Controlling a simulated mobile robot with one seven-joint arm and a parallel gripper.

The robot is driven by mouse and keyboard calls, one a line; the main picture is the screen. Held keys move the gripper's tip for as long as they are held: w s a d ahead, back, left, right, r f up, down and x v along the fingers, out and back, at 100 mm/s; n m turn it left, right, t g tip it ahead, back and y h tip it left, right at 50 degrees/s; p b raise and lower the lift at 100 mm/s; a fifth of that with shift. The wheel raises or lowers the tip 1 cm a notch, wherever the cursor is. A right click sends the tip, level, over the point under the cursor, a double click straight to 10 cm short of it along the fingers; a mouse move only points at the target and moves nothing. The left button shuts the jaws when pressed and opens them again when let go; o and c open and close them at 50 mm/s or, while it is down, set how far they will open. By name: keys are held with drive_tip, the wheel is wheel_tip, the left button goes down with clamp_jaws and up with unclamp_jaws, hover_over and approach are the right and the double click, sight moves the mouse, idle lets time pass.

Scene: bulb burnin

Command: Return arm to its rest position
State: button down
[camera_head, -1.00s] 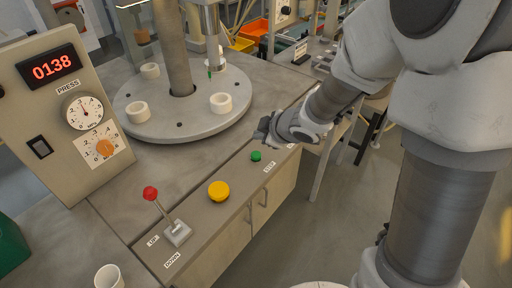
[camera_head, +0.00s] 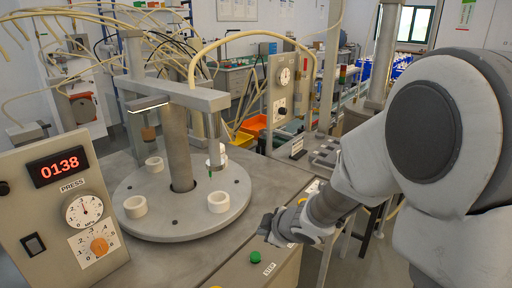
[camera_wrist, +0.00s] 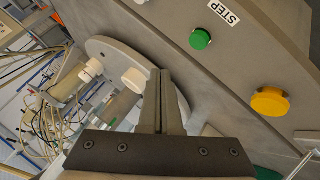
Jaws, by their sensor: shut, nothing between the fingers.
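My gripper (camera_head: 268,228) is over the bench edge at the lower middle of the head view, just above and to the right of the green STEP button (camera_head: 255,257). In the wrist view my gripper (camera_wrist: 165,76) has its two dark fingers together with nothing between them. The green button (camera_wrist: 200,39) and a yellow button (camera_wrist: 270,101) show to the right of the fingers there, apart from them. My arm runs from the gripper to the right side of the head view.
A round turntable (camera_head: 180,225) with several white ring holders stands left of my gripper, under a press column. A control panel (camera_head: 65,215) reading 0138 is at the left. A second gauge panel (camera_head: 285,90) and an orange bin (camera_head: 252,128) stand behind.

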drive_tip(key=s+d+r+m+h+p, duration=0.1)
drive_tip(key=s+d+r+m+h, duration=0.25)
drive_tip(key=d+r, duration=0.3)
drive_tip(key=s+d+r+m+h+p, duration=0.2)
drive_tip(key=d+r+m, duration=0.25)
drive_tip(key=r, duration=0.25)
drive_tip(key=s+r+m+g+p, duration=0.1)
drive_tip(key=s+r+m, duration=0.2)
drive_tip(key=s, duration=0.6)
drive_tip(key=s+d+r+m+g+p, duration=0.1)
drive_tip(key=s+r+m, duration=0.2)
drive_tip(key=s, duration=0.7)
drive_tip(key=shift+r+m+y+p, duration=0.35)
drive_tip(key=shift+m+y, duration=0.1)
drive_tip(key=shift+m, duration=0.05)
drive_tip(key=shift+d, duration=0.1)
